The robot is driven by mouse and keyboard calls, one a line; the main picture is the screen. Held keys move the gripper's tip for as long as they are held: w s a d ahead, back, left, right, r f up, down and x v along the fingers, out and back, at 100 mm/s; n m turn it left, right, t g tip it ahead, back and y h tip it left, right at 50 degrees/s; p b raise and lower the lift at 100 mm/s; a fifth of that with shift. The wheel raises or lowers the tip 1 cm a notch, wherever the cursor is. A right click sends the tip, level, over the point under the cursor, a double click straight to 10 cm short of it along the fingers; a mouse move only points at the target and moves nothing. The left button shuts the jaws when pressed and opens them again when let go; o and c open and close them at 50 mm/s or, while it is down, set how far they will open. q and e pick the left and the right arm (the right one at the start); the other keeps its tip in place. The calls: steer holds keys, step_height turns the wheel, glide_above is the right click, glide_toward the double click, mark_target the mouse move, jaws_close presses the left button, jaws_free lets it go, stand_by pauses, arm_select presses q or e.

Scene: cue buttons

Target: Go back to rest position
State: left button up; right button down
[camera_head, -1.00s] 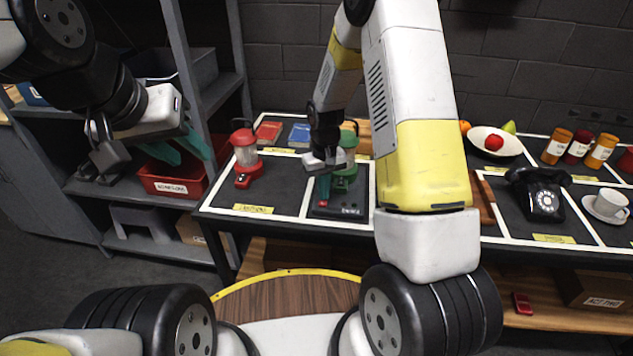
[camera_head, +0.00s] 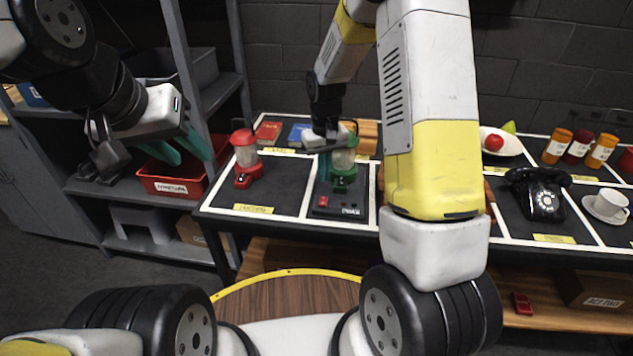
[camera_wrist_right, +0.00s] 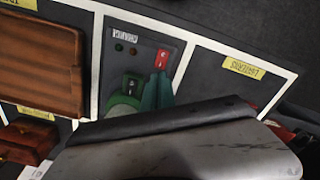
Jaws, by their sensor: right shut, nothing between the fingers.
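My right gripper (camera_head: 325,172) is shut and empty. It hovers above the back part of the black cue box (camera_head: 338,208), beside the green lantern (camera_head: 344,174) and partly in front of it. The box's red button (camera_head: 323,202) is clear in the head view. In the right wrist view the shut teal fingers (camera_wrist_right: 157,98) show just below the red button (camera_wrist_right: 162,60), next to the green lantern (camera_wrist_right: 124,103). My left gripper (camera_head: 182,150) hangs at the left in front of the shelf, with its teal fingers apart and nothing between them.
A red lantern (camera_head: 246,160) stands left of the cue box. Red and blue books (camera_head: 268,131) lie behind. A black telephone (camera_head: 543,195), a cup (camera_head: 608,203) and several bottles stand at the right. A red bin (camera_head: 172,184) sits on the left shelf.

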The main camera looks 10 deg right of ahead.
stand_by(0.3)
steer(key=s+d+r+m+t+y, duration=0.15)
steer(key=s+r, duration=0.25)
steer(key=r, duration=0.5)
steer(key=s+d+r+t, duration=0.1)
steer(key=s+r+t, duration=0.1)
steer(key=s+r, duration=0.45)
steer(key=s+r+t, duration=0.2)
steer(key=s+r, duration=0.6)
steer(key=s, duration=0.4)
steer(key=shift+s+d+r+m+t+y, duration=0.15)
steer(key=shift+s+r+m+t+y, duration=0.15)
steer(key=shift+r+m+t+y, duration=0.05)
